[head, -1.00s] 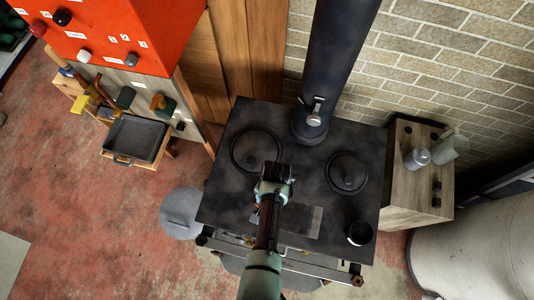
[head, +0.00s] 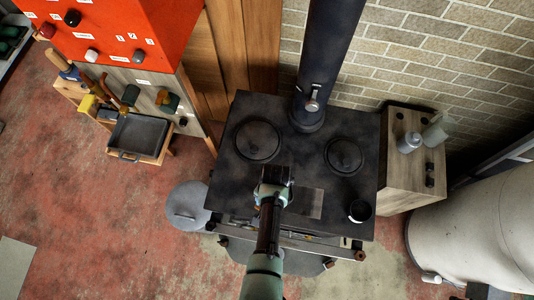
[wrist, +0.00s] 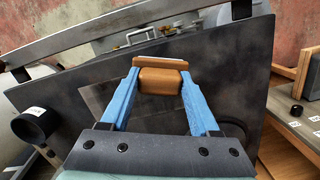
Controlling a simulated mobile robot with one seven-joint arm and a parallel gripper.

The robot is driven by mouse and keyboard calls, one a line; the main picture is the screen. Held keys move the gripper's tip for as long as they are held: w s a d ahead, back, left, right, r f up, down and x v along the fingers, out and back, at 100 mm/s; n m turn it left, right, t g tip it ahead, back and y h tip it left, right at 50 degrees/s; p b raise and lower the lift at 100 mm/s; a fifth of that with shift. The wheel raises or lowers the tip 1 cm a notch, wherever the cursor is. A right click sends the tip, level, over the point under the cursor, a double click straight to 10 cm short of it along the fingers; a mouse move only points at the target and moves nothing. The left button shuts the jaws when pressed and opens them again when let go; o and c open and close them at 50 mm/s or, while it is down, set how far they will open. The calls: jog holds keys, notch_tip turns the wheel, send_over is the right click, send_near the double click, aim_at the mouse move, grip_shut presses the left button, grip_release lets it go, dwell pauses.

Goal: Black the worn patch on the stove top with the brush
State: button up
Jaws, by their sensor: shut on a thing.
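The stove top (head: 235,180) is a dark plate with two round lids. The worn patch (head: 308,203) is a greyer rectangle near its front, partly hidden by my arm in the head view. In the wrist view the patch (wrist: 97,98) shows beside and between my fingers. My gripper (wrist: 160,76), with blue fingers, is shut on the brown wooden block of the brush (wrist: 160,82). In the head view my gripper (head: 274,180) is above the stove by the patch's left part. The bristles are hidden, so I cannot tell whether they touch the plate.
A black tin (head: 359,211) stands at the stove's front right corner. The stovepipe (head: 322,60) rises at the back. A wooden cabinet (head: 405,185) with bottles stands right, and a tray (head: 138,137) and tools stand left. A front rail (head: 300,243) runs along the stove.

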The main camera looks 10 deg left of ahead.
jog(key=shift+r+p, duration=1.85)
jog(key=shift+r, duration=0.6)
jog(key=shift+f, duration=0.1)
